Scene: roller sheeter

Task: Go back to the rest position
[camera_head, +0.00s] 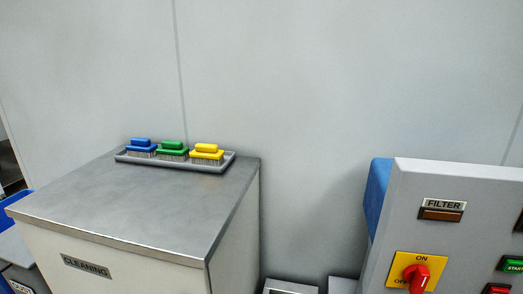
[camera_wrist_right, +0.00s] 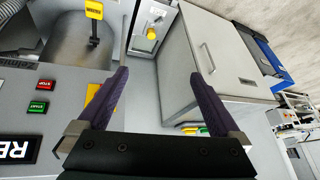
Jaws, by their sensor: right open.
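My right gripper (camera_wrist_right: 158,100) shows in the right wrist view, with its two dark purple fingers spread apart and nothing between them. It is in the air, with the control panel to the left of it and the cleaning cabinet beyond it to the right. Neither gripper shows in the head view, and my left gripper is in no view.
The cleaning cabinet (camera_head: 108,215) stands at the left, with a grey tray (camera_head: 220,168) of blue, green and yellow brushes on top. The control panel (camera_head: 470,200) with a red switch (camera_head: 417,278) is at the right. A plain wall (camera_head: 330,80) stands behind.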

